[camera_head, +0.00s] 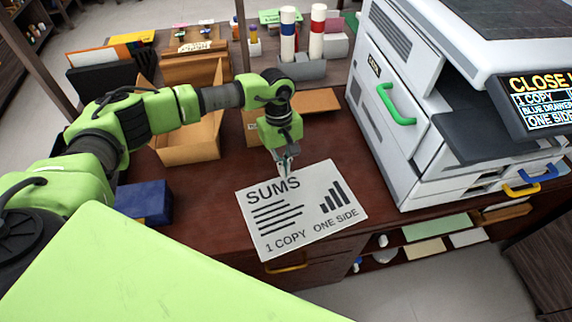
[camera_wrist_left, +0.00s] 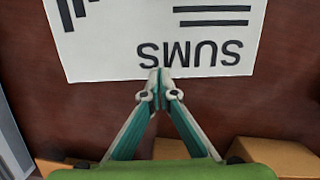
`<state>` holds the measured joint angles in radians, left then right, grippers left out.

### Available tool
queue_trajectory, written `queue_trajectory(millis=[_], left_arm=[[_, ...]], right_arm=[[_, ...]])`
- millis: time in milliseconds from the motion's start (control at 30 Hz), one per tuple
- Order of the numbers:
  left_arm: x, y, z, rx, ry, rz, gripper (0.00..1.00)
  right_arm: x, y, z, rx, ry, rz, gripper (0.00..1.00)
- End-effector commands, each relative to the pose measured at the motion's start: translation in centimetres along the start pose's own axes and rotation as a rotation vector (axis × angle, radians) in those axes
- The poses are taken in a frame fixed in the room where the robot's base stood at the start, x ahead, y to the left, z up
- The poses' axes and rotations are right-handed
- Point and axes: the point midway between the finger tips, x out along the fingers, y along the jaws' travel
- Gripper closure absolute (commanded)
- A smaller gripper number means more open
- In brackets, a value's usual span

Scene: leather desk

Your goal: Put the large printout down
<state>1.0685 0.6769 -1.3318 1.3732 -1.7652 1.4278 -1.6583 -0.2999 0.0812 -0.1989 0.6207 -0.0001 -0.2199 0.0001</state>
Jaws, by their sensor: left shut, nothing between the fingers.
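The large printout (camera_head: 300,222) is a white sheet marked SUMS, 1 COPY and ONE SIDE, with text lines and a bar chart. It appears flat on the dark red desk (camera_head: 225,240), its near edge at or slightly past the desk's front edge; I cannot tell the exact overhang. My left gripper (camera_head: 285,160) is shut and empty at the sheet's far edge. The left wrist view shows its fingertips (camera_wrist_left: 157,78) together beside the printed SUMS on the printout (camera_wrist_left: 105,45). I cannot tell whether they touch the paper. My right gripper is not in view.
A grey-white copier (camera_head: 400,140) with a green handle stands at right; its screen (camera_head: 543,103) reads CLOSE, 1 COPY, BLUE DRAWER, ONE SIDE. Open cardboard boxes (camera_head: 190,140) and a dark blue box (camera_head: 146,201) are left. Red and blue striped cylinders (camera_head: 317,32) stand behind.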

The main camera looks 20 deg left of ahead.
Motion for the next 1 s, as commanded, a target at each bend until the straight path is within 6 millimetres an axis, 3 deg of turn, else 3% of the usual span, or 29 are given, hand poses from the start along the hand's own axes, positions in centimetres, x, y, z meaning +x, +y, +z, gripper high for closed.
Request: queue_trajectory(millis=[100,400,500,567,1000], left_arm=[[0.0,0.0,3.0,0.005,-0.003,0.000,1.00],[1.1,0.0,9.0,0.001,-0.005,0.001,1.00],[2.0,0.0,8.5,-0.004,-0.004,0.000,1.00],[3.0,0.1,8.3,-0.002,-0.002,0.003,1.00],[3.1,0.0,8.2,-0.002,-0.002,0.002,1.00]], right_arm=[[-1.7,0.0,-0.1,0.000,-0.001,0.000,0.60],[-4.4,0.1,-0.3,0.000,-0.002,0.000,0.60],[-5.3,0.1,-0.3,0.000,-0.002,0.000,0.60],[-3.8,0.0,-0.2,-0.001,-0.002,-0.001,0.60],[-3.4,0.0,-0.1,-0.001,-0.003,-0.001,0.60]])
